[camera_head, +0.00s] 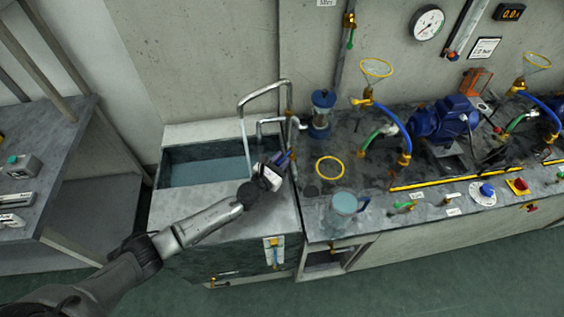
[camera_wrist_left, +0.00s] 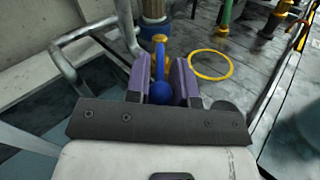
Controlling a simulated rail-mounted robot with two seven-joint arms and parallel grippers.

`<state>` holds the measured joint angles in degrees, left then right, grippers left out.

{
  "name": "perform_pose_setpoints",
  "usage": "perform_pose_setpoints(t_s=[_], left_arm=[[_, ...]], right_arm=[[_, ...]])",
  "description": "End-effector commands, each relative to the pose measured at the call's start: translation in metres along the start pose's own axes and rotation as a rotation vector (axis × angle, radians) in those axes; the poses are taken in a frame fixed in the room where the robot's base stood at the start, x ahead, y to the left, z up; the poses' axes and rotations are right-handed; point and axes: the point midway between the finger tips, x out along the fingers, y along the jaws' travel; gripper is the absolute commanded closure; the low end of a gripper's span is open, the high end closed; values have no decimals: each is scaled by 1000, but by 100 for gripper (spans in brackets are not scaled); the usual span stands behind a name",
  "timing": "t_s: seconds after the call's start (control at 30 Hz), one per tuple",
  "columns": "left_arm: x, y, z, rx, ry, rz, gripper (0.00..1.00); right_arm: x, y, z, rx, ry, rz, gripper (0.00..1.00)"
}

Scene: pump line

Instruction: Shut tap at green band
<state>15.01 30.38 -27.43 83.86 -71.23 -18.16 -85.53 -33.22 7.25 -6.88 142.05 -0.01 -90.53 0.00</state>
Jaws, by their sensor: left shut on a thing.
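My left gripper (camera_head: 281,162) reaches to the right edge of the sink. In the left wrist view its two purple fingers (camera_wrist_left: 161,80) are shut around a blue tap lever (camera_wrist_left: 161,62) with a round blue end and a brass-coloured pivot at its far end. The lever points back towards my wrist. The bent metal tap pipe (camera_head: 264,83) rises beside the sink (camera_head: 165,168), with a thin pale stream below its spout. Green parts show on a bench pipe (camera_head: 375,136) and a wall pipe (camera_head: 350,41); no green band is clear at the held lever. My right gripper is out of view.
A blue-capped cylinder (camera_head: 321,112) stands just behind the gripper. A yellow ring (camera_head: 330,167) lies flat to its right, and a clear jug (camera_head: 342,209) stands near the front edge. Hoses and a blue pump (camera_head: 444,118) fill the bench further right.

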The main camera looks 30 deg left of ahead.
Motion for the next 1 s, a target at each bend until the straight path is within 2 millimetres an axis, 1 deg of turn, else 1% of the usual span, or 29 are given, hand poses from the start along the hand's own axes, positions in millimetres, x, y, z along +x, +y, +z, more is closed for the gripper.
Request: perform_pose_setpoints(t_s=[0.33,0.37,0.47,0.5,0.77,0.87,0.97,1.0], left_arm=[[0,1,0,1,-1,0,100],[0,1,0,1,-1,0,75],[0,1,0,1,-1,0,65],[0,1,0,1,0,0,64],[-2,0,0,1,0,0,64],[-12,1,0,2,2,-1,64],[-27,0,0,1,2,-2,64],[-35,0,0,2,3,-2,64]], right_arm=[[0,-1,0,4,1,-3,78],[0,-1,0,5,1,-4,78],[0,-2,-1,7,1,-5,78],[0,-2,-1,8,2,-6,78],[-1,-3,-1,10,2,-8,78],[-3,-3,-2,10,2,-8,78],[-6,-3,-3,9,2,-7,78],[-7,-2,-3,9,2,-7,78]])
